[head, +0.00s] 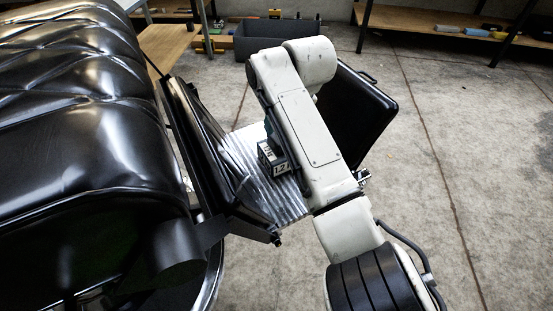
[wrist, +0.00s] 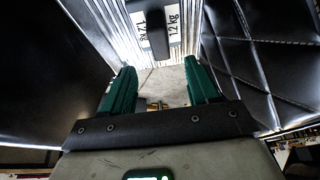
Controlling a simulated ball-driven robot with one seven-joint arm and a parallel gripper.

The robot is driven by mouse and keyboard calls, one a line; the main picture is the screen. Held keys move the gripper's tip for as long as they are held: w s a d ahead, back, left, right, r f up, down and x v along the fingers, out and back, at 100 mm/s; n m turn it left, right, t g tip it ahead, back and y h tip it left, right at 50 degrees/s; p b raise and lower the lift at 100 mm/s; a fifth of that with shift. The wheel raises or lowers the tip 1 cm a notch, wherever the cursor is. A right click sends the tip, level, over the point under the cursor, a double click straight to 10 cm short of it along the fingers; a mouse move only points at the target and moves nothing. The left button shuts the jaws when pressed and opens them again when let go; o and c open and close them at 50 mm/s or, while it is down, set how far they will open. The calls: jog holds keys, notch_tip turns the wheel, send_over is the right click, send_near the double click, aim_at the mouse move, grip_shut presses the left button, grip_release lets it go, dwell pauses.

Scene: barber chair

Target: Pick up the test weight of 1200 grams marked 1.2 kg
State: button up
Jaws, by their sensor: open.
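The test weight (head: 277,160) is a small dark block with white labels, one reading 1.2. It sits on the ribbed metal plate (head: 252,160) of the barber chair, and my arm hides part of its surroundings. In the wrist view the weight (wrist: 157,40) is at the top, with a dark middle and white 1.2 kg labels. My gripper (wrist: 159,67) is open, with two green fingers apart and nothing between them. The weight lies beyond the fingertips, roughly centred between them. In the head view the gripper is mostly hidden behind my arm.
The black chair seat (head: 80,130) fills the left. A black padded panel (head: 355,110) stands right of the plate, behind my arm. A dark grey bin (head: 262,42) and shelves with small items (head: 440,22) are at the back. The concrete floor at right is clear.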

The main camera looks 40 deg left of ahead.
aim_at(276, 150)
jog(key=b+x, duration=0.1)
jog(key=x, duration=0.2)
jog(key=shift+a+f, duration=0.1)
jog(key=shift+f, duration=0.25)
jog(key=b+x, duration=0.2)
jog(key=x, duration=0.1)
jog(key=shift+f+b, duration=0.3)
jog(key=shift+b, duration=0.05)
jog(key=shift+w+a+f+b, duration=0.1)
jog(key=shift+f+b, duration=0.1)
jog(key=shift+f, duration=0.15)
jog(key=shift+a+f+b, duration=0.15)
jog(key=shift+f+b, duration=0.05)
jog(key=shift+f, duration=0.1)
grip_shut()
dwell(0.3)
jog(key=shift+a+r, duration=0.1)
jog(key=shift+r, duration=0.1)
